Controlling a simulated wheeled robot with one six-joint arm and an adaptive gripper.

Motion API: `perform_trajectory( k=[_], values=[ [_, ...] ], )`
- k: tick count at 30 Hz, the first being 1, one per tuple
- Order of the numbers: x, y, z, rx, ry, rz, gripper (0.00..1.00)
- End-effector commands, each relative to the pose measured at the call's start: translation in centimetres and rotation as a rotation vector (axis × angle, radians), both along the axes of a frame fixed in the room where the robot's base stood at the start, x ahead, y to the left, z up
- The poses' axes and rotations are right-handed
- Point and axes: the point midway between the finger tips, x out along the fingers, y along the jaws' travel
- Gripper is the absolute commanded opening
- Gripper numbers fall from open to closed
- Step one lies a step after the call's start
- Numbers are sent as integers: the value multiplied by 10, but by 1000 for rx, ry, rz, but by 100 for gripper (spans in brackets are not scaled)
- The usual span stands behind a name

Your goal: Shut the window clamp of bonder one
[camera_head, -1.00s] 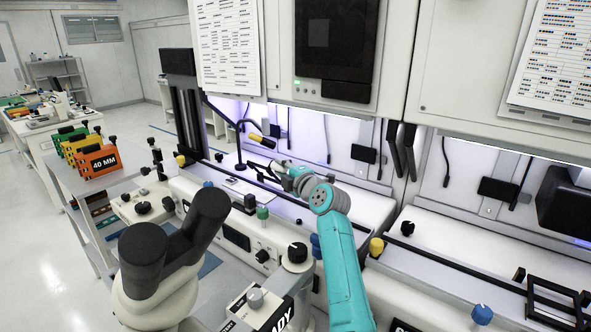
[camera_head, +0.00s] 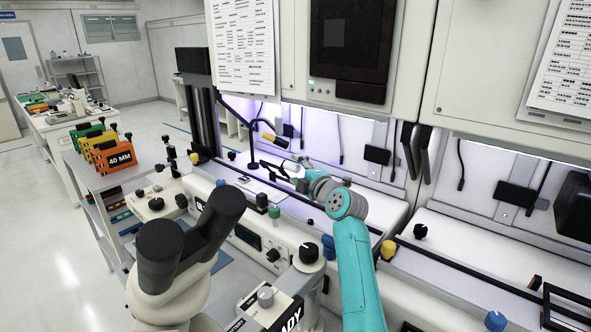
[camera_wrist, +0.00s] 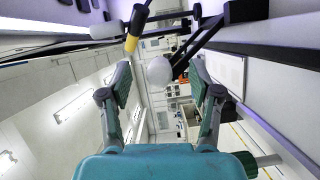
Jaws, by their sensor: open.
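My gripper (camera_wrist: 161,84) is open, with one finger on each side in the wrist view. A white ball (camera_wrist: 158,71) at the end of a black lever (camera_wrist: 196,46), apparently the window clamp's handle, shows between the fingertips. I cannot tell whether the fingers touch it. In the head view my gripper (camera_head: 301,176) is over the bench of the machine at centre, beside black clamp parts (camera_head: 274,169). The arm hides part of the bench, and the clamp's exact position is too small to tell.
A black and yellow rod (camera_wrist: 133,34) is close to the left finger; a yellow-tipped gooseneck (camera_head: 270,139) stands behind the gripper. Microscope eyepieces (camera_head: 190,243) are in front.

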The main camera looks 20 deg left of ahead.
Motion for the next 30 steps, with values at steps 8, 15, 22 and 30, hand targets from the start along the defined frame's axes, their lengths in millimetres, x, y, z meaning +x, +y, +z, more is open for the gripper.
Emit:
perform_trajectory(
  k=[8, 15, 22, 30],
  values=[
    [-16, -19, 1, 1, -1, -2, 63],
    [-30, -33, 2, 0, -1, -1, 63],
    [-36, -40, 3, 1, -1, -1, 63],
    [-36, -40, 3, 1, -1, -1, 63]
  ],
)
